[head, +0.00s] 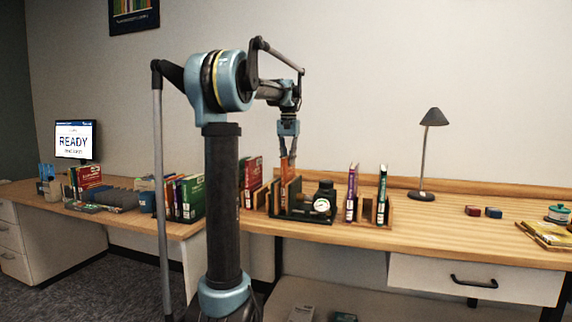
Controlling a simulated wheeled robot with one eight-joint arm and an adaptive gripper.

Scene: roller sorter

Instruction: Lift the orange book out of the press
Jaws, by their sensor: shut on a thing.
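The orange book (285,172) stands upright at the left end of the press on the wooden desk. The press (305,215) has a dark green base with a round white gauge (321,206) and a dark body behind it. My gripper (287,155) points down from above and is shut on the top of the orange book. The book's lower part is partly hidden by the wooden plates beside it, so I cannot tell whether its bottom touches the press base.
Red books (251,172) stand left of the press. Purple (351,193) and green (382,194) books stand in wooden holders to its right. A desk lamp (424,155) stands farther right. The desk (440,228) is clear in front of the lamp.

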